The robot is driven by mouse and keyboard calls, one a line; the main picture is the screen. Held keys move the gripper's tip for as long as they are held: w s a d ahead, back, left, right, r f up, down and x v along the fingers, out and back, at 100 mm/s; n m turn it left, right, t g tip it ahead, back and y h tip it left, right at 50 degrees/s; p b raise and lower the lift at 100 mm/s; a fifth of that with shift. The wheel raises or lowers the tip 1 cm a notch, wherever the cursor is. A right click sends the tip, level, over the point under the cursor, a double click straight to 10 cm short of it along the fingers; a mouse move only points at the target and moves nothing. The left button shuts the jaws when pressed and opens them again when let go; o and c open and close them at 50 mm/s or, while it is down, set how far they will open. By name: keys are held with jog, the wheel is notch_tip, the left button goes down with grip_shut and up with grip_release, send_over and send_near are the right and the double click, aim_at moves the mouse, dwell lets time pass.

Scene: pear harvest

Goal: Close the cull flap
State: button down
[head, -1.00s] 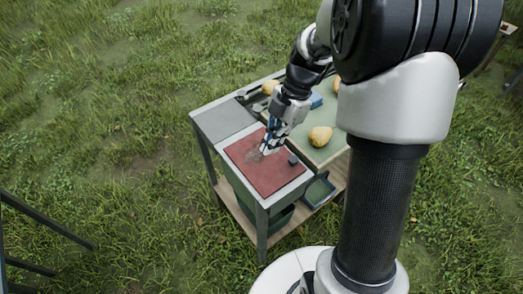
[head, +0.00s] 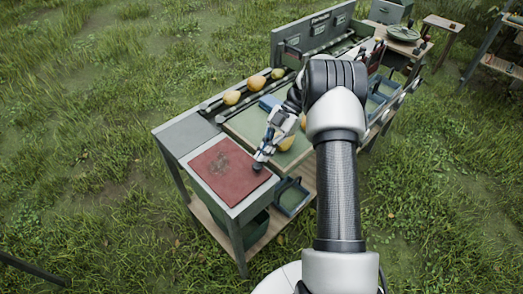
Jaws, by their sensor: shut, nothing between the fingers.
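The cull flap (head: 215,178) is a red square panel with a dark worn patch. It lies flat, level with the grey top at the near left end of the bench. A small dark knob (head: 257,167) stands at its right edge. My gripper (head: 263,157) is shut and empty, pointing down right beside the knob. Whether it touches the knob or flap I cannot tell. A green bin (head: 256,228) is partly visible below the flap.
Several pears (head: 231,97) sit along the back rail. A blue tray (head: 292,198) is on the lower shelf. The grey top (head: 186,135) left of the mat is clear.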

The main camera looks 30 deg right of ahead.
jog(key=shift+w+d+f+b, duration=0.1)
jog(key=shift+d+f+b, duration=0.1)
jog(key=shift+f, duration=0.4)
jog(key=shift+d+f+b, duration=0.15)
jog(key=shift+f+b, duration=0.05)
jog(key=shift+f, duration=0.35)
